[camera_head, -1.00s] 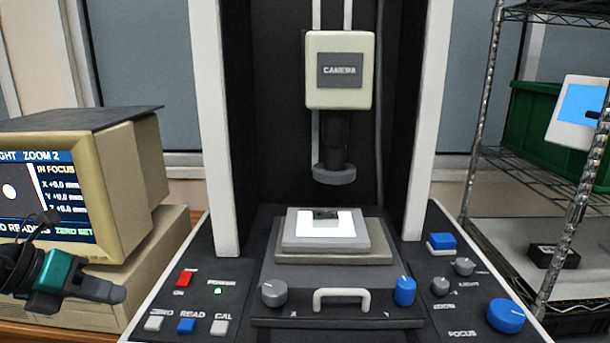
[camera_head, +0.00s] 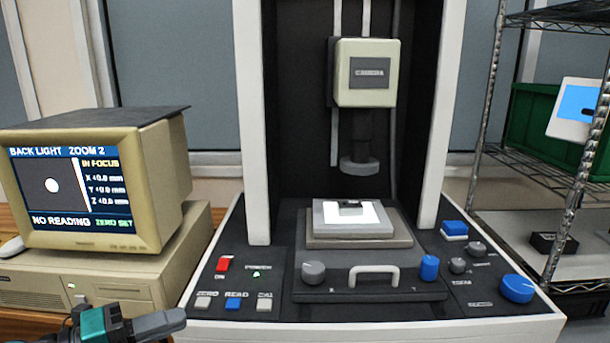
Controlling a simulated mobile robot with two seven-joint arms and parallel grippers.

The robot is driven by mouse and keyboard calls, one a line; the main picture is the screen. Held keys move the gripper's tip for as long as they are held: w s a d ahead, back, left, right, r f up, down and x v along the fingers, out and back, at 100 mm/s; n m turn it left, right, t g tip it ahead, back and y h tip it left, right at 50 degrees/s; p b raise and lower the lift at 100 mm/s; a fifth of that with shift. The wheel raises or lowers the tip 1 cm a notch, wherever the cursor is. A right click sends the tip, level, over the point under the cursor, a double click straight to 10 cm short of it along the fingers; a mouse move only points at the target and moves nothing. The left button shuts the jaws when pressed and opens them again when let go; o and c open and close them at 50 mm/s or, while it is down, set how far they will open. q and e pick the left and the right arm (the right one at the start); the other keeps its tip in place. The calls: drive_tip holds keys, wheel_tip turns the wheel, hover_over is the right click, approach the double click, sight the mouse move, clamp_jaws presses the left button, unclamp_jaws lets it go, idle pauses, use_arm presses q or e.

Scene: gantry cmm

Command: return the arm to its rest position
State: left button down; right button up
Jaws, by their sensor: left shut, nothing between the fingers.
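My left gripper (camera_head: 165,324) is at the bottom left, in front of the computer case and left of the machine's button panel. It is dark grey with a teal part, its fingers are together with nothing in them, and it appears clear of the buttons. Much of the left arm is cut off by the picture's lower edge. My right gripper does not show.
The measuring machine (camera_head: 252,130) stands in the middle, with a camera head (camera_head: 366,72) above a lit stage (camera_head: 350,215). A monitor (camera_head: 150,190) reading "NO READING" sits at left on a computer case (camera_head: 100,287). A wire rack (camera_head: 490,110) holds a green crate (camera_head: 530,110) at right.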

use_arm(q)
drive_tip(key=s+d+f+n+y, duration=0.1)
drive_tip(key=s+f+n+y, duration=0.5)
drive_tip(key=f+n, duration=0.6)
drive_tip(key=s+d+f+n+y, duration=0.2)
drive_tip(key=s+f+n+y, duration=0.3)
drive_tip(key=f+n, duration=0.8)
drive_tip(key=s+n, duration=0.2)
drive_tip(key=shift+s+d+t+y, duration=0.2)
drive_tip(key=shift+s+t+y, duration=0.1)
drive_tip(key=shift+s+y, duration=0.1)
drive_tip(key=shift+w, duration=0.1)
idle(1.0)
